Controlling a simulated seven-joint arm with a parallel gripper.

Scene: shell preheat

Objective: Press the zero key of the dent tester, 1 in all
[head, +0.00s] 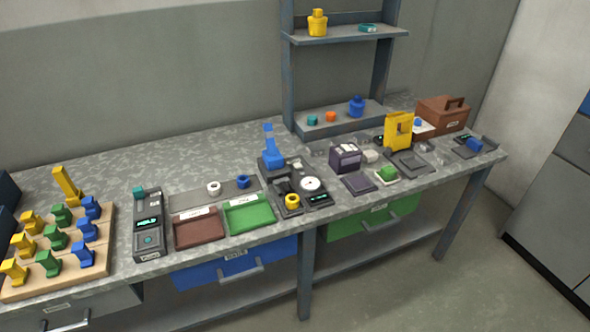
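The dent tester cannot be told for certain from this view. One candidate is a dark device (293,200) at the middle of the bench, with a blue lever (271,148), a white round disc (311,184), a small lit display (318,197) and a yellow ring (292,201). Another is a tall dark box (148,226) at the left, with a green-lit display, a round teal-edged key (148,240) and a teal piece (139,193) at its top. No zero key label is readable. My gripper is not in view.
A wooden rack (108,230) with several coloured pieces stands at the left. Red (198,229) and green (249,214) trays lie between the two devices. A shelf unit (288,75) rises behind. A yellow stand (397,132) and a brown toolbox (443,115) stand at the right.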

